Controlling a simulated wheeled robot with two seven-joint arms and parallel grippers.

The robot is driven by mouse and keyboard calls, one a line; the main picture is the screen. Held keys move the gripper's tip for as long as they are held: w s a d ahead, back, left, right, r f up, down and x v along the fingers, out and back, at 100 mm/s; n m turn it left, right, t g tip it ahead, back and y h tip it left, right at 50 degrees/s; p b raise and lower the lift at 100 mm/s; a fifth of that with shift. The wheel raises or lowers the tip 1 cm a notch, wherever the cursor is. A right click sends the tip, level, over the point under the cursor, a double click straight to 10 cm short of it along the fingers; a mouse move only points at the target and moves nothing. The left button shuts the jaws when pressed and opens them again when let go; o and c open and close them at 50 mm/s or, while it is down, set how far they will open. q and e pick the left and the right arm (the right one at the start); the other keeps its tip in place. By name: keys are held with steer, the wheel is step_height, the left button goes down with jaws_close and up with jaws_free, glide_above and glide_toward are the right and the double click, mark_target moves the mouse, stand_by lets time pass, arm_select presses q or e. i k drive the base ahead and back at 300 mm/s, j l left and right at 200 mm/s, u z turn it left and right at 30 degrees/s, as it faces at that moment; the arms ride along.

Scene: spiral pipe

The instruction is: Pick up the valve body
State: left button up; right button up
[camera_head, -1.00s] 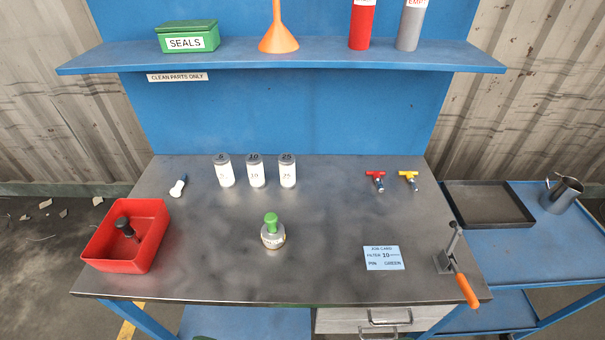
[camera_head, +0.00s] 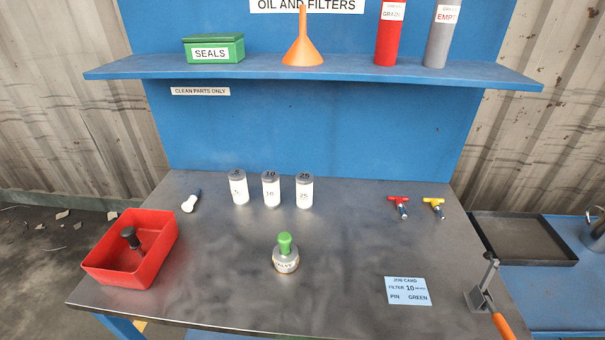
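The valve body (camera_head: 286,262) stands upright near the middle of the grey metal workbench (camera_head: 230,285). It is a short silver cylinder with dark lettering on its side and a green rounded knob (camera_head: 285,243) on top. Nothing touches it. Neither of my grippers shows in the head view, so I cannot tell how they stand.
A red bin (camera_head: 130,250) with a dark knobbed part (camera_head: 130,238) is at left. Filter canisters (camera_head: 271,190) stand behind the valve. Red (camera_head: 399,205) and yellow (camera_head: 435,206) T-handles, a job card (camera_head: 408,291) and an orange-handled lever (camera_head: 482,290) are at right. Bench around the valve is clear.

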mark_target(286, 266)
steer(key=l+u, duration=0.2)
steer(key=l, duration=0.3)
steer(key=l+u, duration=0.25)
steer(key=l, duration=0.2)
steer(key=k+l+u, duration=0.2)
steer(key=l, duration=0.25)
